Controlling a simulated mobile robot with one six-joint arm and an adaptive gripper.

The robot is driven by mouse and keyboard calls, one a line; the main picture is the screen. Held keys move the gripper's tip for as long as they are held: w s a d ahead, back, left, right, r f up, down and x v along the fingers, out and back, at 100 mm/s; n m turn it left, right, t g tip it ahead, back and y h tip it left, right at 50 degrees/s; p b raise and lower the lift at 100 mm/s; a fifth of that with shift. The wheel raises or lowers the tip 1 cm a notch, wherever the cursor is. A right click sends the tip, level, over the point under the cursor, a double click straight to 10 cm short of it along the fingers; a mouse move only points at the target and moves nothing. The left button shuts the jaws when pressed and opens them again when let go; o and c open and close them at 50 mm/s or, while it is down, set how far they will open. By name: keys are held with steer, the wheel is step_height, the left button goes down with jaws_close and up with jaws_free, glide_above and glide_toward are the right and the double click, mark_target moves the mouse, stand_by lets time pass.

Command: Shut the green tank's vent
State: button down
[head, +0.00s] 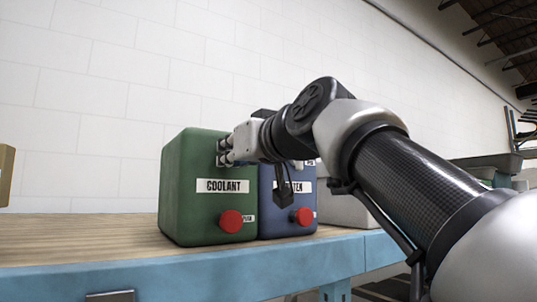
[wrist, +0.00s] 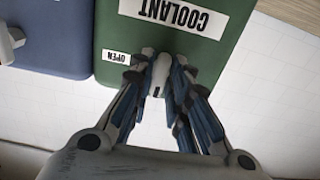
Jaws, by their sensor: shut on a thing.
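The green tank (head: 185,195), labelled COOLANT, stands on a workbench. A red knob (head: 230,221) sticks out low on its front. My gripper (head: 222,152) is at the upper right of its front, by the blue tank's edge. In the wrist view the green tank (wrist: 108,35) appears upside down, with an OPEN label (wrist: 117,57) beside the fingers. My gripper (wrist: 160,80) is shut on a small pale vent handle (wrist: 157,76) with a dark mark. The fingers partly hide the handle, so its exact turn is unclear.
A blue tank (head: 272,205) with its own red knob (head: 303,216) stands close at the right, its label partly covered by my arm. A grey bin (head: 345,212) is further right. The wooden benchtop (head: 80,235) is clear to the left.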

steer(key=c, duration=1.6)
jaws_free()
steer(key=shift+c, duration=0.2)
steer(key=shift+s, duration=0.1)
steer(key=v, duration=1.2)
steer(key=shift+f, duration=0.1)
